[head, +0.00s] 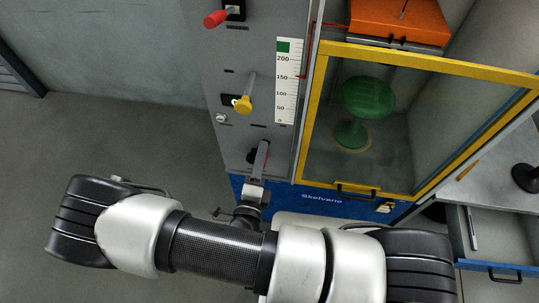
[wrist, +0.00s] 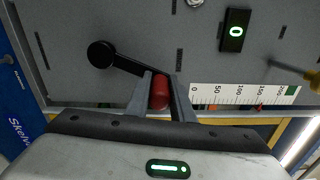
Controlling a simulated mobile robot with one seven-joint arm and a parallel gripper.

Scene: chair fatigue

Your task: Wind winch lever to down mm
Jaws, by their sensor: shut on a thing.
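The winch lever is a black crank on the grey panel. In the wrist view its round hub (wrist: 100,54) is at upper left, and its arm slopes down to a red grip (wrist: 160,93). My gripper (wrist: 160,77) is shut on that red grip, one finger on each side. In the head view my gripper (head: 261,162) is at the panel's lower part and hides most of the lever. The mm scale (head: 286,80) is above, with a green band at its top end. A red pointer (head: 302,76) stands beside it, near the 150 mark. The scale also shows in the wrist view (wrist: 245,96).
A yellow knob lever (head: 243,104) and a red-handled lever (head: 215,19) stick out higher on the panel. Right is a yellow-framed door (head: 312,120) with a green stool (head: 367,98) behind it, below an orange block (head: 395,18). An open drawer (head: 495,235) is at far right. Floor at left is clear.

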